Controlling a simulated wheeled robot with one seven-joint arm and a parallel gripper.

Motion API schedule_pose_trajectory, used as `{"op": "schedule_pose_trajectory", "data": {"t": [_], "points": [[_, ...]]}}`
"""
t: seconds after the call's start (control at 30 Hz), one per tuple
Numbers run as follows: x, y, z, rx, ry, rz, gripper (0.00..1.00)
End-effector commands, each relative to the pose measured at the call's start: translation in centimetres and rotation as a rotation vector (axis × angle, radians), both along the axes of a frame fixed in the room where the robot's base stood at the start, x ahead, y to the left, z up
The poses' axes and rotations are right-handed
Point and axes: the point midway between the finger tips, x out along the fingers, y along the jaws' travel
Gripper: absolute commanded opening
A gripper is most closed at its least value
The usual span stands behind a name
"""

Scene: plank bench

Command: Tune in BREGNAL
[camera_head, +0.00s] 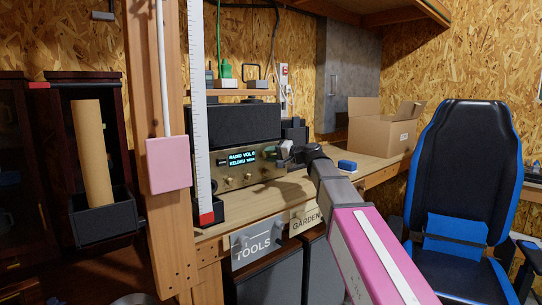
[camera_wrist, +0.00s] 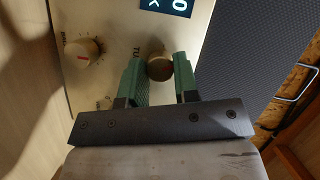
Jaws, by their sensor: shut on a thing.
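The radio (camera_head: 236,181) is a brass-fronted box on the bench with a lit display (camera_head: 242,158). The display's upper line seems to read "RADIO VOL" and a digit; the lower seems to begin "KELDRU", its end too small to read surely. My gripper (camera_head: 282,153) is at the right end of the radio's front. Another knob (camera_wrist: 83,52) with a printed scale is to the left, apart from the fingers.
A dark speaker-like box (camera_head: 235,122) stands behind the radio. A wooden post (camera_head: 160,230) stands at left, and a blue-black chair (camera_head: 460,180) at right.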

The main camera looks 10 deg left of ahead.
Motion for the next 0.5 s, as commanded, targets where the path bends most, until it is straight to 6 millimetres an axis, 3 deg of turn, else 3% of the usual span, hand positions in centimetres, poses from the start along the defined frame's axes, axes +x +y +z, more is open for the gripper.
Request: {"op": "schedule_pose_trajectory", "data": {"t": [0.43, 0.47, 0.5], "points": [[0.0, -0.05, -0.04, 0.006, 0.007, -0.002, 0.05], [0.0, -0.05, -0.04, 0.006, 0.006, -0.002, 0.32], [0.0, -0.05, -0.04, 0.006, 0.006, -0.002, 0.45]]}}
